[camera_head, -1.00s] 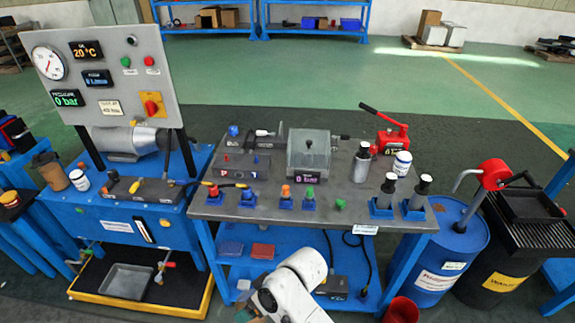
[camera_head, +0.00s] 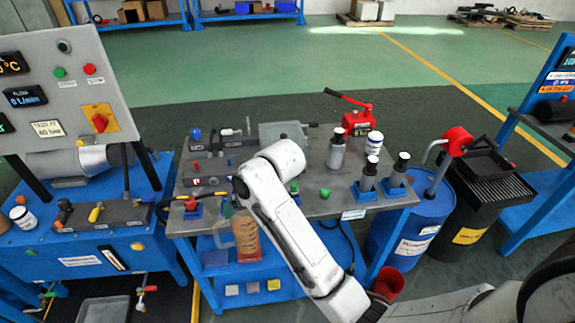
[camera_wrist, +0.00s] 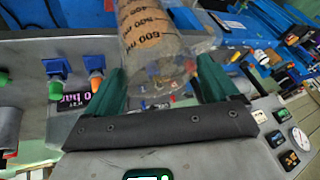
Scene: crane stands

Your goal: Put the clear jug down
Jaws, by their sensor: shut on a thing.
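The clear jug (camera_head: 246,238) has an orange-brown band with a printed scale, and its handle sticks out at the left. In the head view it hangs upright at the front edge of the middle workbench (camera_head: 340,206), in front of the blue lower shelf. In the wrist view the jug (camera_wrist: 160,45) sits between the two green fingers of my gripper (camera_wrist: 163,85), which is shut on it. The head view hides most of the gripper behind my white arm. I cannot see anything touching the jug's base.
A blue drum (camera_head: 425,210) stands at the right, and a red bucket (camera_head: 388,281) stands on the floor.

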